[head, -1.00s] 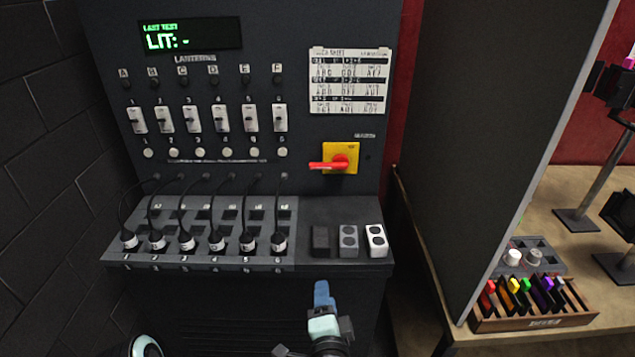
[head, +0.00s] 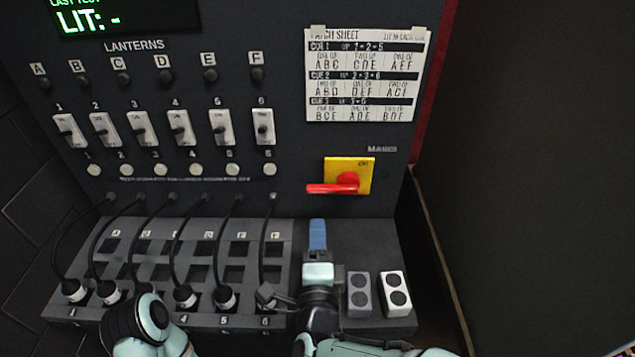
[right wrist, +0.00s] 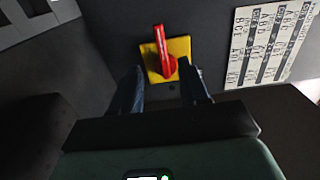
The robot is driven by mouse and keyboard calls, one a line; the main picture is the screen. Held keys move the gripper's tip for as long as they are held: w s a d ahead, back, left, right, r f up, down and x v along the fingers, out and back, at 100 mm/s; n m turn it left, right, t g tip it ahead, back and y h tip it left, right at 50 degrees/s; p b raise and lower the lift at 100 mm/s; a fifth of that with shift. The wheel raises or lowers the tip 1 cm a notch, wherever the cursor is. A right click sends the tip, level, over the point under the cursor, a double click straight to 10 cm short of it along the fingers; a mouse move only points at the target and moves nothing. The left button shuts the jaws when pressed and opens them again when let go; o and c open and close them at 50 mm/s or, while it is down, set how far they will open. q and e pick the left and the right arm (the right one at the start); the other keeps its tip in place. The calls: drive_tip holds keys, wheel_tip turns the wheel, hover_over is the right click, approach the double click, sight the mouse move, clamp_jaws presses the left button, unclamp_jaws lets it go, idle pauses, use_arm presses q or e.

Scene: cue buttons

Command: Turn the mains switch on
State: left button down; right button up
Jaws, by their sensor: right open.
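The mains switch is a red rotary handle (head: 340,184) on a yellow plate (head: 363,172), on the dark panel under the label MAINS. In the head view its handle lies level, pointing left. In the right wrist view the red handle (right wrist: 164,52) and yellow plate (right wrist: 180,47) show ahead, between and beyond the fingers. My right gripper (head: 317,235) is below the switch, its blue fingers pointing up at the panel. It also shows in the right wrist view (right wrist: 162,88), open and empty, apart from the handle. No left gripper fingers can be made out in the head view.
A patch sheet (head: 364,75) hangs above the switch. Lantern faders (head: 180,128) and round buttons (head: 195,169) are to the left. Cabled plugs (head: 186,297) stand on the sloped desk. Two blocks, grey (head: 360,294) and white (head: 396,294), sit beside my right arm. A dark partition (head: 530,180) stands to the right.

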sight(318, 192)
drive_tip(key=w+p, duration=0.2)
drive_tip(key=w, duration=0.9)
drive_tip(key=shift+w+r+p, duration=0.1)
drive_tip(key=shift+w+p, duration=0.25)
drive_tip(key=shift+w, duration=0.45)
use_arm(q)
drive_tip(key=w+r, duration=0.1)
drive_tip(key=r, duration=0.1)
drive_tip(key=w+r, duration=0.1)
drive_tip(key=shift+w+r, duration=0.1)
drive_tip(key=shift+r, duration=0.25)
use_arm(e)
drive_tip(key=shift+s, duration=0.1)
clamp_jaws()
